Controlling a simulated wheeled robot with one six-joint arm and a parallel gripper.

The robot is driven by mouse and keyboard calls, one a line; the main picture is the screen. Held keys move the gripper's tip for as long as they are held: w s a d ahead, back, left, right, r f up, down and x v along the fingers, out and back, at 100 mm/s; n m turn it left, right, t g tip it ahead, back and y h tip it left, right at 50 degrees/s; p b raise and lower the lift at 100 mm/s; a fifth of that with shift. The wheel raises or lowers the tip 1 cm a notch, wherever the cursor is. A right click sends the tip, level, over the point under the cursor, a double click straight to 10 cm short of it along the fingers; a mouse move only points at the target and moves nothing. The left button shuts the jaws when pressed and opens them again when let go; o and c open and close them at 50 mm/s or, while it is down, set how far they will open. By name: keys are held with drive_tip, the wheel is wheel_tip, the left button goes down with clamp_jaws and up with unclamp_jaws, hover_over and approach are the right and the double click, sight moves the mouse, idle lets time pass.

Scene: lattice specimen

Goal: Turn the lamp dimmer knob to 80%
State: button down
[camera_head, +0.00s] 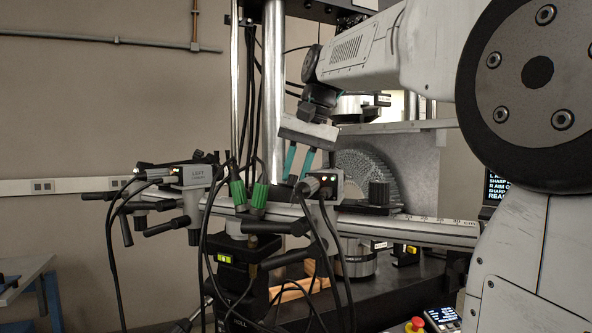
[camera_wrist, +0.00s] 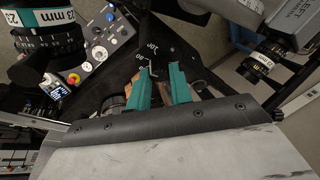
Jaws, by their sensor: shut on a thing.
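In the wrist view my gripper (camera_wrist: 162,73) has its two teal fingers close together on the lamp dimmer knob (camera_wrist: 162,78), which is small, dark and mostly hidden between them. White numerals, one reading like 80, and white line marks show on the black dial face (camera_wrist: 146,58) just past the fingertips. I cannot read the knob's exact setting. In the head view my gripper (camera_head: 297,180) points down behind the stereo camera bar, and the knob is hidden there.
A bar (camera_head: 425,229) with a right camera (camera_head: 322,184) and a left camera (camera_head: 197,176) crosses in front of my gripper, with hanging cables. A speckled half-round specimen (camera_head: 375,178) stands behind. A red-buttoned control box (camera_head: 416,324) is at the lower right.

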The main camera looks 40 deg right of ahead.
drive_tip(key=shift+n, duration=0.6)
drive_tip(key=c, duration=1.3)
unclamp_jaws()
drive_tip(key=shift+o, duration=0.2)
drive_tip(key=shift+r, duration=0.15)
drive_tip(key=v, duration=0.7)
drive_tip(key=shift+s+d+r, duration=0.2)
drive_tip(key=shift+d, duration=0.05)
